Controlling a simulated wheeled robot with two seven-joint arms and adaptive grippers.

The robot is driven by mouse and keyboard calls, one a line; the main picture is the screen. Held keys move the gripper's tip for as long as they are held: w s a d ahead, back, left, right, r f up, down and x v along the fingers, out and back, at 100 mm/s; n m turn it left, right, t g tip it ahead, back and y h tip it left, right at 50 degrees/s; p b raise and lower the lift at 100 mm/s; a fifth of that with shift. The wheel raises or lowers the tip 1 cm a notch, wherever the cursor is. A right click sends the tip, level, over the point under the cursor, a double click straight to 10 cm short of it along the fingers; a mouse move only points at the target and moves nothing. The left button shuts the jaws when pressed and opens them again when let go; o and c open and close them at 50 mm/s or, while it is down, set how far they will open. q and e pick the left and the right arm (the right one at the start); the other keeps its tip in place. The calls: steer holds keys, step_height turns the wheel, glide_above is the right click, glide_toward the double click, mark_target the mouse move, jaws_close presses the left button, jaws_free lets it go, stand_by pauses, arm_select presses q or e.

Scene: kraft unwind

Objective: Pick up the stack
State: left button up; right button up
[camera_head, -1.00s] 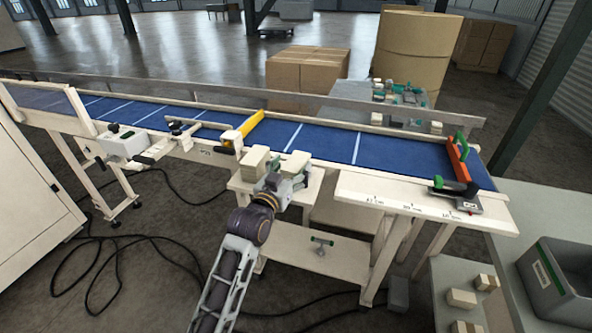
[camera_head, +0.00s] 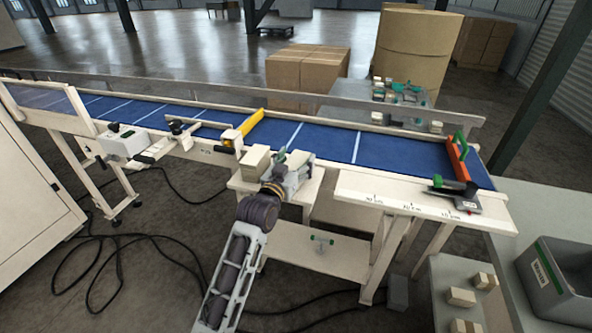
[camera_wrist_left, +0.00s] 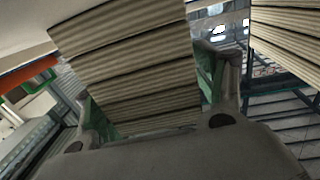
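My left gripper (camera_head: 297,166) reaches over the small shelf (camera_head: 246,186) at the front of the conveyor. In the left wrist view, a stack of thin tan board pieces (camera_wrist_left: 130,65) stands between its two green-padded fingers (camera_wrist_left: 155,100). The pads lie close along both sides of the stack; I cannot tell whether they press on it. A second layered stack (camera_wrist_left: 287,40) shows at the right of the wrist view. In the head view a pale stack (camera_head: 255,159) sits on the shelf left of the gripper. My right gripper is not in view.
The blue conveyor belt (camera_head: 330,141) runs behind the shelf, with a yellow bar (camera_head: 250,126) across it. An orange stop with a green handle (camera_head: 458,156) is at its right end. A grey bin (camera_head: 560,285) and small blocks (camera_head: 461,297) are at lower right.

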mark_target(296, 160)
arm_select(q)
steer(key=c, duration=0.9)
steer(key=shift+r, duration=0.8)
step_height(296, 160, up, 7)
steer(key=shift+f, duration=0.1)
steer(key=shift+r, duration=0.85)
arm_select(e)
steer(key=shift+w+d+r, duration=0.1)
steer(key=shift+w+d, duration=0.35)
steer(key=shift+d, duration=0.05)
